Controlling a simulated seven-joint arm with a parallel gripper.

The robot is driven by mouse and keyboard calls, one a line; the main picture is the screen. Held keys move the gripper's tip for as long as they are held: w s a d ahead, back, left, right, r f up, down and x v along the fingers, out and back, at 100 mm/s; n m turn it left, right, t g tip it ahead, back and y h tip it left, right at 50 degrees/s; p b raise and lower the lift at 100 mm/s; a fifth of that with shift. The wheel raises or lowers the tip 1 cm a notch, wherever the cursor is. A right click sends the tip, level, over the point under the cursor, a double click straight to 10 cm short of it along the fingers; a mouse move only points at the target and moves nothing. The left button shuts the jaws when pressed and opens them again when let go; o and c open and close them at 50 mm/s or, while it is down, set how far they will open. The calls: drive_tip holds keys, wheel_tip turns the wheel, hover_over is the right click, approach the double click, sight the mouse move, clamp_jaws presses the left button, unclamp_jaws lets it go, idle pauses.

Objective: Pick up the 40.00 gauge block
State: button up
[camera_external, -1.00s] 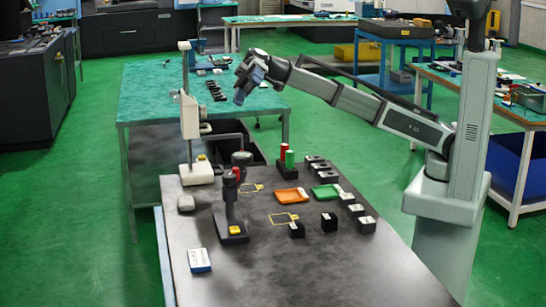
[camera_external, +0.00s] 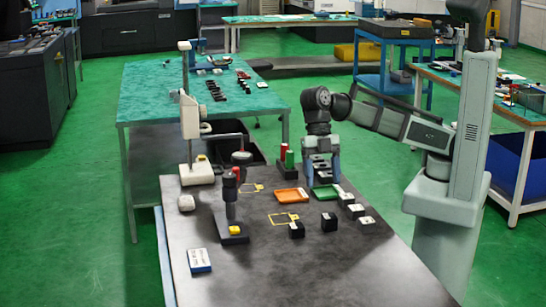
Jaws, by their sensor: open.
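Several small dark blocks with pale tops stand on the dark table (camera_external: 300,275); their markings are too small to read, so I cannot tell which is the 40.00 gauge block. One block (camera_external: 297,231) and another (camera_external: 329,223) stand at the middle right. A row of blocks (camera_external: 356,211) runs along the right edge. More dark blocks (camera_external: 322,172) are at the back, seen between my fingers. My gripper (camera_external: 322,182) is open and points down, its two blue fingers on either side of these back blocks in the picture. Whether it touches any is unclear.
An orange tray (camera_external: 291,196) and a green tray (camera_external: 325,193) lie just in front of my gripper. Red and green cylinders (camera_external: 287,156) stand left of it. A measuring stand (camera_external: 231,215) and a tall column stand (camera_external: 191,130) are at left. The front table is mostly clear.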

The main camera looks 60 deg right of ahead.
sight(329, 216)
drive_tip(key=x, duration=0.6)
drive_tip(key=shift+s+f, duration=0.1)
drive_tip(key=shift+f, duration=0.1)
drive_tip(key=x, duration=0.4)
drive_tip(key=shift+s+d+r, duration=0.1)
drive_tip(key=shift+s, duration=0.3)
drive_tip(key=shift+s+f, duration=0.1)
drive_tip(key=shift+f, duration=0.4)
drive_tip(key=shift+c, duration=0.5)
clamp_jaws()
